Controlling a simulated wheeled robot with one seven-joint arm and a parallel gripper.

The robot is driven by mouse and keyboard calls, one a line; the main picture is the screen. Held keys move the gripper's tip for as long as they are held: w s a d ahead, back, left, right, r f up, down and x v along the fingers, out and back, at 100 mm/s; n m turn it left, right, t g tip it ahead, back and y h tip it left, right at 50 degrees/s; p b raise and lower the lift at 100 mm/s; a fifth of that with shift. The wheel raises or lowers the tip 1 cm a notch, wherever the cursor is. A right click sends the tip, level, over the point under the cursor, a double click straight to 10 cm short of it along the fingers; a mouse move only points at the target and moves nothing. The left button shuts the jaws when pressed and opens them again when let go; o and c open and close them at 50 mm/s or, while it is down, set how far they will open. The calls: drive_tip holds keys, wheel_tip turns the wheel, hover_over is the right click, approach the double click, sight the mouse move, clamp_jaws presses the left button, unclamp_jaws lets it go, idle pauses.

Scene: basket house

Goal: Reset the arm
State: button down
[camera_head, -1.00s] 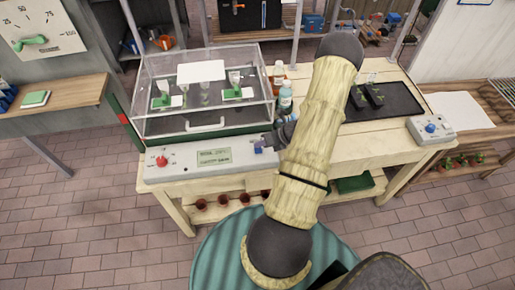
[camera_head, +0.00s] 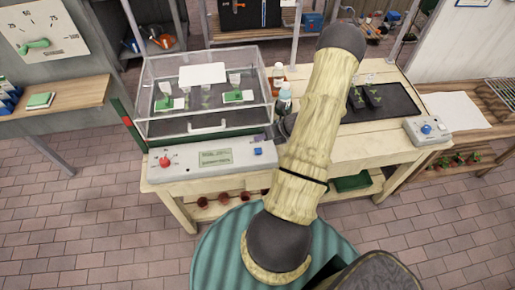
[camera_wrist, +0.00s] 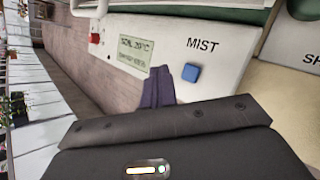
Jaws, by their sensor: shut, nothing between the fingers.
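My arm (camera_head: 303,140) spans the middle of the head view and hides most of my gripper there. In the wrist view my gripper (camera_wrist: 158,88) shows as dark purple fingers, closed together and empty. They appear in front of the light grey control panel (camera_wrist: 217,66), left of a blue button (camera_wrist: 191,73) beside the word MIST. I cannot tell how far the fingertips are from the panel. In the head view the same panel (camera_head: 190,178) runs along the table's front edge, with its blue button (camera_head: 258,151) uncovered.
A clear box (camera_head: 207,97) with small plants stands behind the panel. Bottles (camera_head: 284,101) stand close behind my arm. A dark tray (camera_head: 395,103) and a second control box (camera_head: 428,130) are on the right of the table (camera_head: 360,145). The brick floor at left is clear.

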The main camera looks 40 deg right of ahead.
idle(0.8)
drive_tip(key=s+a+r+m+g+h, duration=0.2)
drive_tip(key=a+r+m, duration=0.9)
drive_tip(key=m, duration=0.6)
drive_tip(key=s+a+r+m+g+h, duration=0.3)
drive_tip(key=s+a+r+m, duration=0.1)
drive_tip(key=a+r+m, duration=0.8)
drive_tip(key=a+m, duration=0.3)
drive_tip(key=m, duration=0.1)
drive_tip(key=shift+a+m+b, duration=0.15)
drive_tip(key=shift+m+b, duration=0.2)
drive_tip(key=shift+m, duration=0.05)
